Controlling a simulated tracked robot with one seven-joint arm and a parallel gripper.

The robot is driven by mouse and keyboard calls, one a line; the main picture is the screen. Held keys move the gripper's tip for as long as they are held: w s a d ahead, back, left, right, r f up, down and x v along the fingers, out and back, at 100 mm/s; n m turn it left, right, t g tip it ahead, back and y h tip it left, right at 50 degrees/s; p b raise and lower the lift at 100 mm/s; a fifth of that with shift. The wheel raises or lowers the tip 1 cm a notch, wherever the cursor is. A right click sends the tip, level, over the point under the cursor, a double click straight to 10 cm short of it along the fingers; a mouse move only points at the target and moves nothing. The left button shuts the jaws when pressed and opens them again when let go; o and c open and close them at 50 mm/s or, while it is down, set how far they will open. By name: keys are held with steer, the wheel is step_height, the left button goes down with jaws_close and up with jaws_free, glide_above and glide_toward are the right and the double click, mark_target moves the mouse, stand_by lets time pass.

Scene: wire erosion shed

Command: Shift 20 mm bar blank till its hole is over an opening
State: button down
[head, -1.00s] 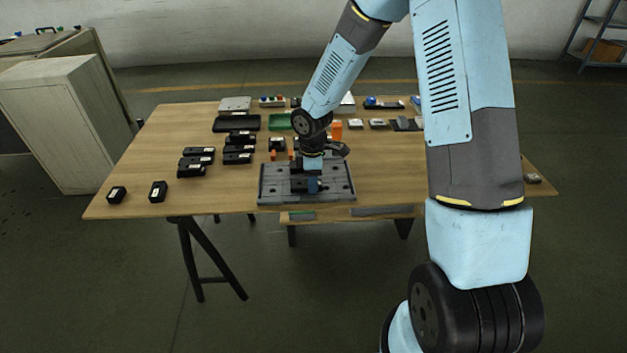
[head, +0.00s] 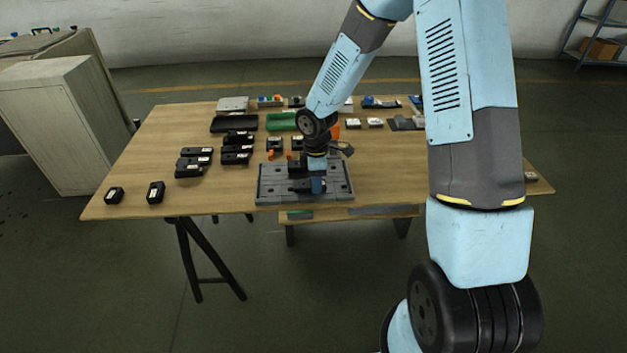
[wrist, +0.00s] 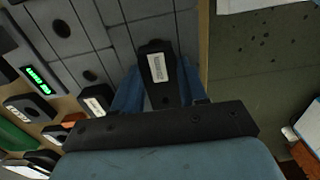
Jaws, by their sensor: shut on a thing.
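The bar blank (wrist: 156,62) is a black block with a white label, seen in the wrist view between the two blue fingers of my gripper (wrist: 158,90). My gripper is shut on it. A dark round spot, perhaps its hole, shows near the palm. The blank is over or on a grey slotted plate (wrist: 105,12); I cannot tell whether it touches. Dark round openings (wrist: 61,28) show in the plate to the left. In the head view, my gripper (head: 317,186) is low over the grey plate (head: 268,193), and the blank is mostly hidden. No opening is visible beneath the blank.
The plate lies at the front edge of the wooden table (head: 150,125). Several black labelled blocks (head: 236,158) stand to its left, and a green tray (head: 283,121) and other small parts lie behind.

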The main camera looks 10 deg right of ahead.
steer(key=shift+d, duration=0.15)
steer(key=c, duration=0.5)
jaws_free()
step_height(320, 180, up, 14)
steer(key=shift+f, duration=0.15)
stand_by(0.4)
